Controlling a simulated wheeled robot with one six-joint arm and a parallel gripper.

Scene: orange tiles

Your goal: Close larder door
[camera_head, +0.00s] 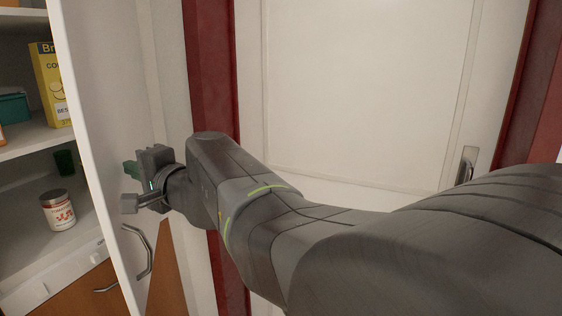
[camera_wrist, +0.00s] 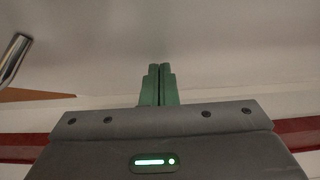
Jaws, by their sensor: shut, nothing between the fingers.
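The white larder door (camera_head: 100,110) stands open at the left of the head view. Its edge faces me, with the shelves visible to its left. A curved metal door handle (camera_head: 140,252) is on its face, below my gripper; a metal bar that looks like this handle (camera_wrist: 14,58) also shows in the wrist view. My gripper (camera_head: 130,170) is at the door's outer face, above the handle. Its green fingers (camera_wrist: 158,72) are together and empty, pointing at a pale surface. I cannot tell whether they touch the door.
Larder shelves (camera_head: 30,140) hold a yellow box (camera_head: 52,85), a teal container (camera_head: 14,107) and a white-and-red jar (camera_head: 58,210). A closed white room door (camera_head: 360,80) in a dark red frame (camera_head: 212,70) stands behind my arm.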

